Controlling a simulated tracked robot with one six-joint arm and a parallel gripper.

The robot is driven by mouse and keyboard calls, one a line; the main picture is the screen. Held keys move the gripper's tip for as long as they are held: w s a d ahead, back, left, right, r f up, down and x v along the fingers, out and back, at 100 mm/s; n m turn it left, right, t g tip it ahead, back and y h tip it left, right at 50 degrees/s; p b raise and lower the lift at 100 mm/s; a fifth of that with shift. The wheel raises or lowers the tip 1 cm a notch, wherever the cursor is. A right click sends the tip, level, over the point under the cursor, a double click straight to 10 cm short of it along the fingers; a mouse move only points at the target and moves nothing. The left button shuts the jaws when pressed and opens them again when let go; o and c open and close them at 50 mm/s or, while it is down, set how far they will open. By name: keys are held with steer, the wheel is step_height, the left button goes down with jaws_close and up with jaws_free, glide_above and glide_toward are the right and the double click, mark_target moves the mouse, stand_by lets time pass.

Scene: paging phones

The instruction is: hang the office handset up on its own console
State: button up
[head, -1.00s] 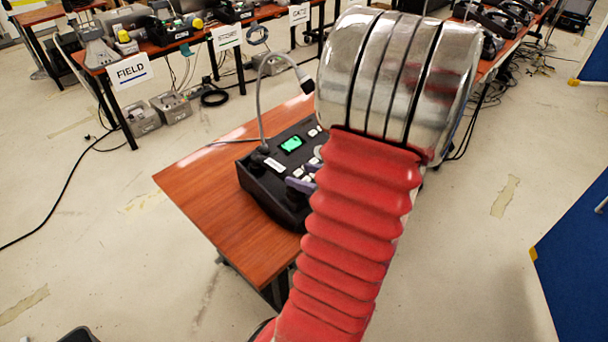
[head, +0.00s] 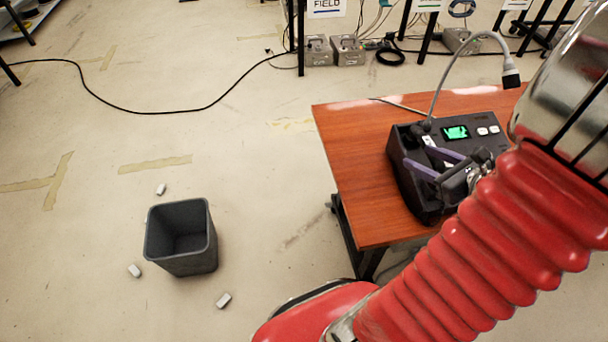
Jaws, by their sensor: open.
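The office console (head: 402,192) is a black sloped desk unit with a lit green screen, pale buttons and a gooseneck microphone. It stands on the small wooden table (head: 345,160). My gripper (head: 417,156) is over the console's left part, its two purple fingers spread apart and pointing left. I see nothing between the fingers. I cannot make out the handset in this view; my gripper and arm cover part of the console. Whether the fingers touch the console I cannot tell.
A dark grey open bin (head: 181,262) stands on the floor left of the table, with a few small white pieces around it. A black cable (head: 150,110) crosses the floor. Tables with grey boxes (head: 347,50) beneath stand at the back. The floor at left is mostly open.

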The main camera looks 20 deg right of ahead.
steer(key=w+a+r+n+g+y, duration=0.1)
steer(key=w+a+n+g+y, duration=0.1)
steer(key=a+n, duration=0.45)
steer(key=w+a+r+n+g+y, duration=0.15)
steer(key=a+n, duration=0.25)
steer(key=a, duration=0.5)
steer(key=s+a+r+n+g+h, duration=0.1)
steer(key=a+r+n, duration=0.3)
steer(key=a+n, duration=0.4)
steer(key=s+a+r+n+g+h, duration=0.2)
steer(key=a+r+n, duration=0.3)
steer(key=a+n, duration=0.4)
steer(key=shift+s+n+h, duration=0.35)
steer(key=shift+s+n, duration=0.55)
steer(key=shift+n, duration=2.25)
steer(key=shift+g, duration=0.25)
